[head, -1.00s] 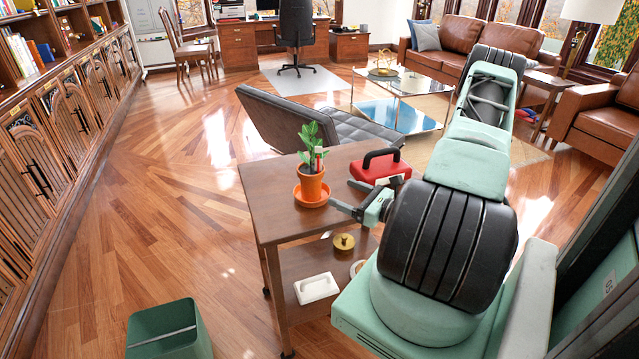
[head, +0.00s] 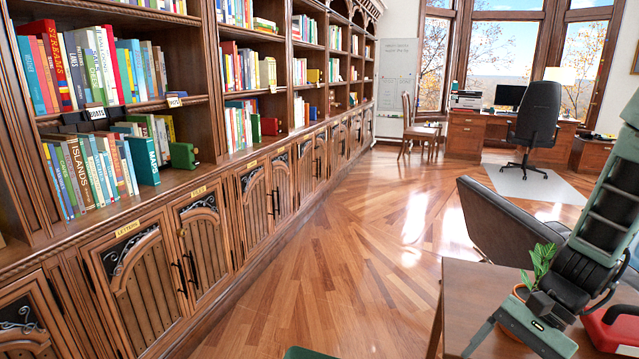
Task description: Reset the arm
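My arm (head: 608,205) reaches in from the right edge and bends at a dark joint over the wooden side table (head: 470,290). A green part of it runs down to the bottom edge. I cannot make out gripper fingers in this view. The potted plant (head: 541,262) stands on the table, partly hidden behind my arm. The red case (head: 612,332) sits at the table's right, cut by the frame edge and partly covered by my arm.
A long bookcase (head: 205,200) with lower cabinets lines the left. The wood floor (head: 340,270) between it and the table is clear. A grey lounge chair (head: 500,225) stands behind the table. A desk (head: 470,135) and black office chair (head: 537,115) are farther back.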

